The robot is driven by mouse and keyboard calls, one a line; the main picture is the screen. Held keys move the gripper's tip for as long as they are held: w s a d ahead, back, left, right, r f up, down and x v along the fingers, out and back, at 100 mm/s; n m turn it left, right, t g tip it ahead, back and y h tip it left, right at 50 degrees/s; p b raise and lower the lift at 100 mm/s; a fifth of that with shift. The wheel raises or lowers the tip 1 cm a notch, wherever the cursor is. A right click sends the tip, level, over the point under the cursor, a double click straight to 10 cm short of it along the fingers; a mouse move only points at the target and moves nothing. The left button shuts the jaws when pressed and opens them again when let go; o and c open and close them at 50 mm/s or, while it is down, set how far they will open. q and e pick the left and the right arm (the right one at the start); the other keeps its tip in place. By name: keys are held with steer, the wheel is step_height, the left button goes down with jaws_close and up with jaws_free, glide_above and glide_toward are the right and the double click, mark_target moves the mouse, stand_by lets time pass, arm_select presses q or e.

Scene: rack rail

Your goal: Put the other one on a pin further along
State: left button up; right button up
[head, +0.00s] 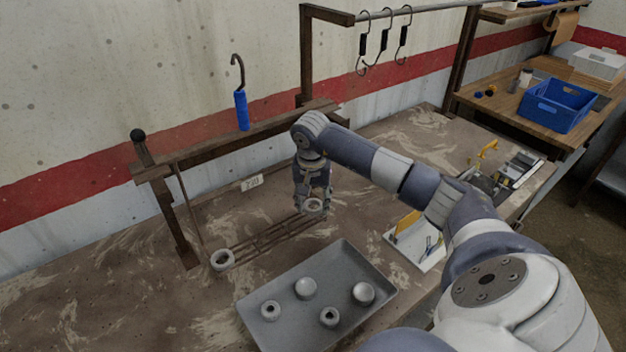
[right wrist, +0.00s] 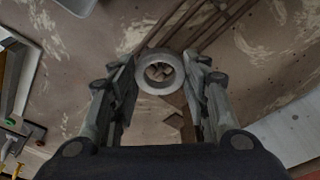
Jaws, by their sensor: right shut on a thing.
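My right gripper (head: 313,198) is low over the far right end of a dark slatted rack rail (head: 268,238) on the workbench. It is shut on a grey ring (right wrist: 143,74), which shows between the fingertips in the right wrist view with its hole facing the camera. The held ring also shows under the fingers in the head view (head: 313,206). I cannot tell whether it touches the rail or a pin. A similar grey ring (head: 222,261) sits at the rail's near left end. My left gripper is not in view.
A grey tray (head: 318,333) in front of the rail holds several round grey parts, some with holes. A white board (head: 428,262) with tools lies right of it. Bare bench lies left.

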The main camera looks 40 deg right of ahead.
steer(key=shift+f+b, duration=0.7)
steer(key=shift+f, duration=0.2)
steer(key=o, duration=1.1)
steer(key=shift+o, duration=0.2)
